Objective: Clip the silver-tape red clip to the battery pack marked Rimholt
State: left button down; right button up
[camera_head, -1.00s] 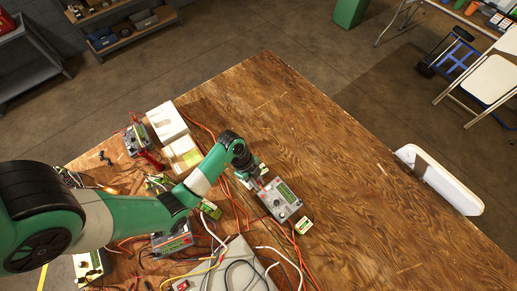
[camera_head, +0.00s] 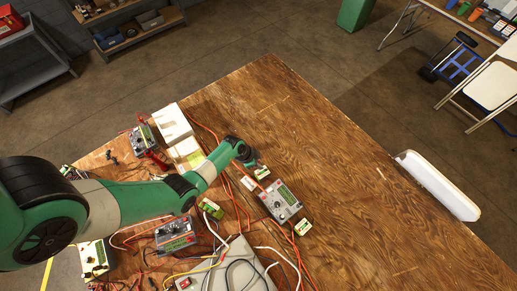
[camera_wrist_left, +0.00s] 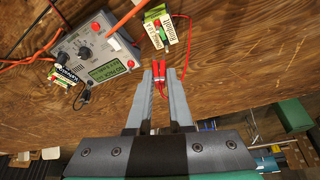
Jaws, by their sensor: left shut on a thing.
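The battery pack marked Rimholt (camera_wrist_left: 168,27) is green and white and stands on the wooden table at the top middle of the left wrist view. My left gripper (camera_wrist_left: 159,72) is shut on a red clip (camera_wrist_left: 157,74), a short way from that pack and apart from it. I cannot make out silver tape. In the head view my left gripper (camera_head: 250,163) is seen from above, its fingertips hidden by the wrist, near a small pack (camera_head: 262,173). My right gripper is not in view.
A grey charger (camera_wrist_left: 98,50) with a green display stands left of the Rimholt pack, with another pack (camera_wrist_left: 64,77) at its edge. Red and white cables cross the table. In the head view, the right part of the wooden table (camera_head: 340,160) is clear.

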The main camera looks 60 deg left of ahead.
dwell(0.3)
pick_arm(q)
jog(key=shift+f+b, duration=2.65)
jog(key=shift+f, duration=0.85)
jog(key=shift+f+p, duration=0.15)
jog(key=shift+p, duration=0.25)
jog(key=c, duration=0.7)
grip_release()
jog(key=shift+c, duration=0.2)
jog(key=shift+o, duration=0.3)
jog(key=shift+o, duration=0.7)
